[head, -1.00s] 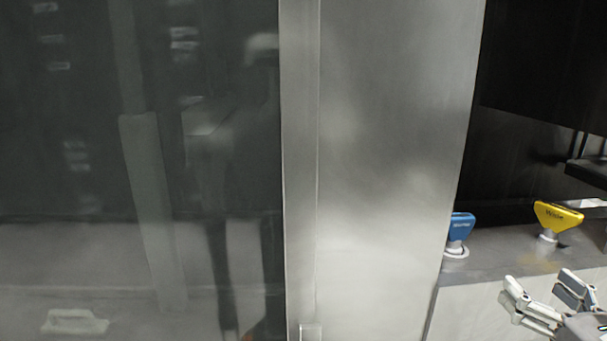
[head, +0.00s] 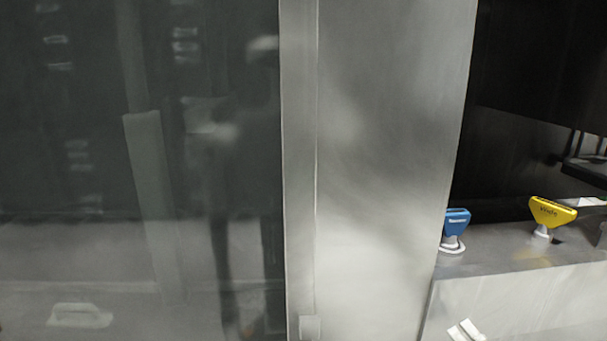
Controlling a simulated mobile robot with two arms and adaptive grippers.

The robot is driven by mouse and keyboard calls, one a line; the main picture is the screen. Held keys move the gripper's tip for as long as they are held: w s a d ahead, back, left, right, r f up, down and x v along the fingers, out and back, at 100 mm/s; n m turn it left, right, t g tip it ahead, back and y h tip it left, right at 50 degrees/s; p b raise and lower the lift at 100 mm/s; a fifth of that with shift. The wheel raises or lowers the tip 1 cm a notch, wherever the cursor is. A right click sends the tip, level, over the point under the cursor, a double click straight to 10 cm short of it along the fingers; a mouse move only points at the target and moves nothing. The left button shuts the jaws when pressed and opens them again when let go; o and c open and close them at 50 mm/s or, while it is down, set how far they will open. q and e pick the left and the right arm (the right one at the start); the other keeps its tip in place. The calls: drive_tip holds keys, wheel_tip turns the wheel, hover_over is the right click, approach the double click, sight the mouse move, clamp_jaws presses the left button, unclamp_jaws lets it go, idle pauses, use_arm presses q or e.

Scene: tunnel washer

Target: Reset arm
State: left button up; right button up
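My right gripper (head: 467,330) shows only as light fingertip pieces at the bottom edge of the head view, right of centre, below the steel ledge. The rest of it is cut off by the frame, so its opening cannot be judged. No object shows at the visible tips. My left gripper is not in view.
A tall steel panel (head: 390,150) fills the middle, beside a dark reflective glass panel (head: 90,180) at left. On the steel ledge (head: 500,258) at right stand a blue handle (head: 456,223) and a yellow handle (head: 551,212). A dark recess lies behind them.

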drive_tip(key=s+a+f+m+g+h, duration=0.15)
drive_tip(key=s+f+m, duration=0.3)
drive_tip(key=f, duration=0.75)
drive_tip(key=s+a+f+m+g+h, duration=0.15)
drive_tip(key=s+f+m+g, duration=0.35)
drive_tip(key=f, duration=0.7)
drive_tip(key=s+f+m+h, duration=0.25)
drive_tip(key=f+m, duration=0.35)
drive_tip(key=f, duration=0.7)
drive_tip(key=s+a+f+m+g, duration=0.2)
drive_tip(key=s+f, duration=0.4)
drive_tip(key=s, duration=0.6)
drive_tip(key=s+a+f+m+g, duration=0.2)
drive_tip(key=s+f+g, duration=0.3)
drive_tip(key=s, duration=0.6)
drive_tip(key=s+a+f+m+g, duration=0.3)
drive_tip(key=s+f, duration=0.4)
drive_tip(key=s, duration=0.5)
drive_tip(key=shift+s+f+y, duration=0.35)
drive_tip(key=shift+m+g, duration=0.25)
